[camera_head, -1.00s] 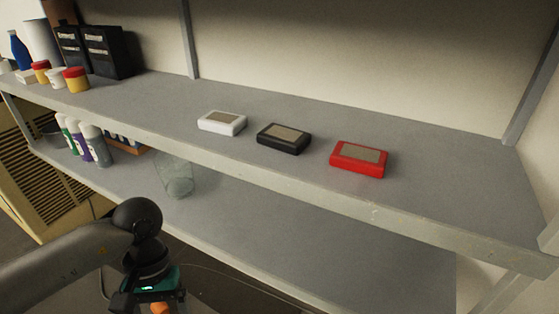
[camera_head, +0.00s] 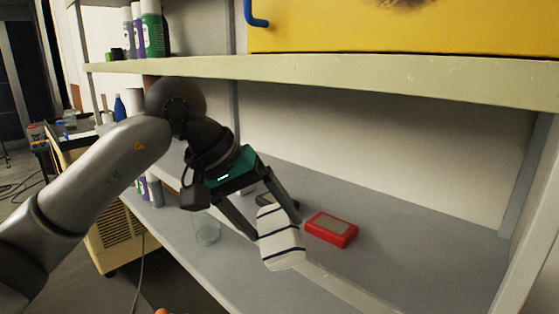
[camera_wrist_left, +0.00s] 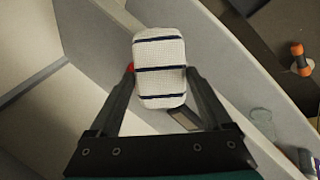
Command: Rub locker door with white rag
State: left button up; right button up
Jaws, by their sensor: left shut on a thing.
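The locker door is a yellow panel (camera_head: 400,30) with a blue handle (camera_head: 255,14) and a dark smudge (camera_head: 408,3) at the top edge of the head view. It is on the upper shelf; its top is cut off. My left gripper (camera_head: 277,225) is shut on the white rag (camera_head: 281,247), a pale folded cloth with dark stripes. It holds the rag in front of the middle shelf, below the door. In the left wrist view the rag (camera_wrist_left: 160,68) sits between both fingers. My right gripper is not in view.
A red box (camera_head: 331,229) lies on the middle shelf, right of the rag. The upper shelf's edge (camera_head: 330,68) runs between my left gripper and the yellow door. Spray cans (camera_head: 152,30) stand at upper left.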

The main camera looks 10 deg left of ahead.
pick_arm(q)
notch_tip(320, 180, up, 19)
jog(key=s+d+t+h+p, duration=0.1)
jog(key=s+d+t+h, duration=0.1)
jog(key=t+h, duration=0.15)
notch_tip(320, 180, up, 15)
jog(key=m+t+h+p, duration=0.2)
jog(key=t+h, duration=0.1)
send_over(281, 238)
jog(key=s, duration=0.6)
jog(key=shift+y, duration=0.25)
jog(key=shift+w+r+p+x, duration=0.15)
jog(key=shift+x, duration=0.8)
jog(key=shift+w+r+p+x, duration=0.15)
jog(key=shift+x, duration=0.85)
jog(key=shift+w+r+p+x, duration=0.1)
jog(key=shift+r+p+x, duration=0.05)
jog(key=shift+x, duration=0.8)
jog(key=shift+a, duration=0.15)
jog(key=shift+w+d+p, duration=0.5)
jog(key=shift+w+d, duration=0.1)
jog(key=shift+w, duration=0.25)
jog(key=shift+s, duration=0.1)
jog(key=s+d+b, duration=0.1)
jog(key=s+d, duration=0.6)
jog(key=d, duration=0.4)
jog(key=shift+s, duration=0.4)
